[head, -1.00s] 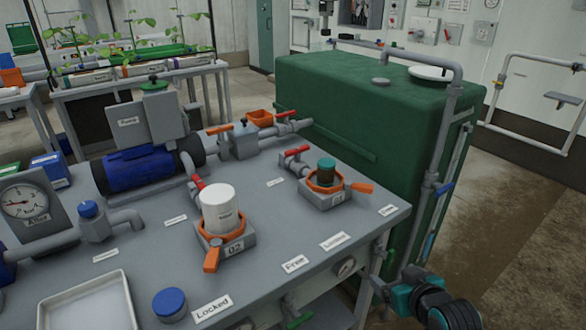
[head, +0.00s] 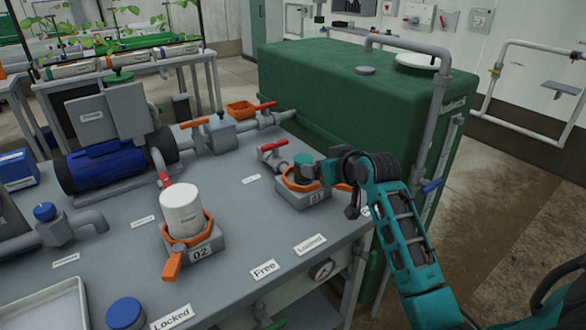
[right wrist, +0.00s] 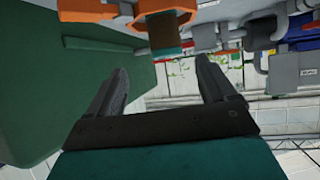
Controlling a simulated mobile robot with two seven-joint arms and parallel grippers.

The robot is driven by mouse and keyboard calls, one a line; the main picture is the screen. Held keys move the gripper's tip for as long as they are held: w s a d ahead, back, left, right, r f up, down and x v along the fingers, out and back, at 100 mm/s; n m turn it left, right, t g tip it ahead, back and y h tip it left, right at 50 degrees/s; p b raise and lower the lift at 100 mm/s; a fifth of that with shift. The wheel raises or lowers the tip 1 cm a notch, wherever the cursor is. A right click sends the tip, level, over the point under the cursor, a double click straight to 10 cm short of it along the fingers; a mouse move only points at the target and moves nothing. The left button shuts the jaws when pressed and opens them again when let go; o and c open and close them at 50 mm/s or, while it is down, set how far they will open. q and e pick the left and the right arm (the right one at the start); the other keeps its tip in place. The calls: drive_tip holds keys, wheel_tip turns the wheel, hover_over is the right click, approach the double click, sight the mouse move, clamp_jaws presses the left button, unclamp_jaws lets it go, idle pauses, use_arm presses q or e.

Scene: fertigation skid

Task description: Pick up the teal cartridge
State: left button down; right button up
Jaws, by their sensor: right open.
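The teal cartridge (head: 304,168) stands upright in the orange collar (head: 290,183) of holder 01 on the grey bench. Its top is teal and its lower part looks dark brown. In the right wrist view, the cartridge (right wrist: 165,38) shows upside down, just past the fingertips and between their lines. My right gripper (head: 347,183) is open and empty, close to the right side of the cartridge. It also shows in the right wrist view (right wrist: 160,66). It partly hides the collar's orange handle. My left gripper is not in view.
A white cartridge (head: 181,210) stands in holder 02 to the left. A red-handled valve (head: 272,148) sits behind holder 01. The green tank (head: 350,85) with its grey pipe (head: 437,110) rises close behind my right arm.

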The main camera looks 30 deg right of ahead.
sight(301, 162)
drive_tip(key=b+x, duration=0.1)
drive_tip(key=x, duration=0.6)
drive_tip(key=shift+w, duration=0.1)
drive_tip(key=x, duration=0.1)
drive_tip(key=b+x, duration=0.1)
drive_tip(key=x, duration=0.2)
drive_tip(key=shift+w+a, duration=0.25)
drive_tip(key=shift+a, duration=0.15)
drive_tip(key=shift+w+f+b, duration=0.2)
drive_tip(key=shift+w+b, duration=0.1)
drive_tip(key=shift+w, duration=0.1)
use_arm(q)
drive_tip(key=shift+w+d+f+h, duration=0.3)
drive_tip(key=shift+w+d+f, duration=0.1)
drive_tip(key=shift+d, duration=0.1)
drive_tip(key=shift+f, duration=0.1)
use_arm(e)
drive_tip(key=c, duration=1.1)
drive_tip(key=shift+r, duration=0.2)
